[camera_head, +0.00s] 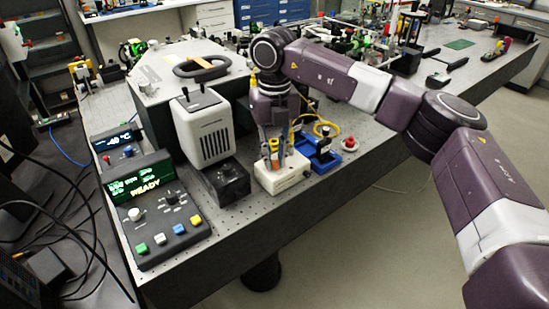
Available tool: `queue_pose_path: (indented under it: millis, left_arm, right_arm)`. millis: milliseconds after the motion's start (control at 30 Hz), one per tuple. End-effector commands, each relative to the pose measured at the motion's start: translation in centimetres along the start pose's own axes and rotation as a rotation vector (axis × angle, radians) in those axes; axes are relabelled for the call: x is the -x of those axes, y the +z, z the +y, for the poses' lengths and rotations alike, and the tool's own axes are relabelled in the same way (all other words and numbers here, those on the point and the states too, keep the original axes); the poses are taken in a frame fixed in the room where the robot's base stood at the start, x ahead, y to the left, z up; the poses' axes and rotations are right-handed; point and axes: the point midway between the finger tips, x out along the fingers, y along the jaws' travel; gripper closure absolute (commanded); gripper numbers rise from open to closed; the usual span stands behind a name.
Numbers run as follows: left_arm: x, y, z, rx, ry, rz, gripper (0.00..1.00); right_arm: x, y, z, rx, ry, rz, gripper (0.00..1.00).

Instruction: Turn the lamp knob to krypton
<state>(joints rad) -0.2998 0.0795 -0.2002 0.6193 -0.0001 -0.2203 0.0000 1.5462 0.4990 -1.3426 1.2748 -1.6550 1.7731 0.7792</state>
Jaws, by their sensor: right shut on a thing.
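My right gripper (273,158) points down over a small white box (284,183) near the front edge of the bench. Its fingers are shut on the lamp knob on top of this box. The fingers hide most of the knob, so I cannot read where it points or any lamp labels. The arm comes in from the right and bends down to the box. My left gripper is not in view.
A vented white housing (203,130) and a black block (227,181) stand left of the white box. A blue stand (320,155) and a red knob (349,144) are close on its right. A control panel (160,215) reading READY lies at the left.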

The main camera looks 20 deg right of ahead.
Motion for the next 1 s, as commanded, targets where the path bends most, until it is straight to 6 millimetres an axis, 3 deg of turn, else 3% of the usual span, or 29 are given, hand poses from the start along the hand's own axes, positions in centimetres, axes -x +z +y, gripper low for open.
queue_pose_path:
  millis: [733,767,800,900,1000]
  left_arm:
    - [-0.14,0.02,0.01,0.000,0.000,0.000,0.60]
    - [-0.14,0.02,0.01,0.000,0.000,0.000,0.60]
    - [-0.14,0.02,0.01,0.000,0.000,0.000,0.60]
    - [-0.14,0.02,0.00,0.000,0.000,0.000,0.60]
    - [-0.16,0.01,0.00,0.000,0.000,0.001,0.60]
  right_arm:
    - [0.49,0.33,-0.06,-0.092,0.004,-0.013,1.00]
    - [0.49,0.33,-0.06,-0.092,0.003,-0.013,0.83]
    - [0.47,0.32,-0.07,-0.092,0.003,-0.013,0.78]
    - [0.35,0.24,-0.06,-0.091,0.003,-0.009,0.67]
    - [0.26,0.18,-0.04,-0.090,0.002,-0.007,0.67]
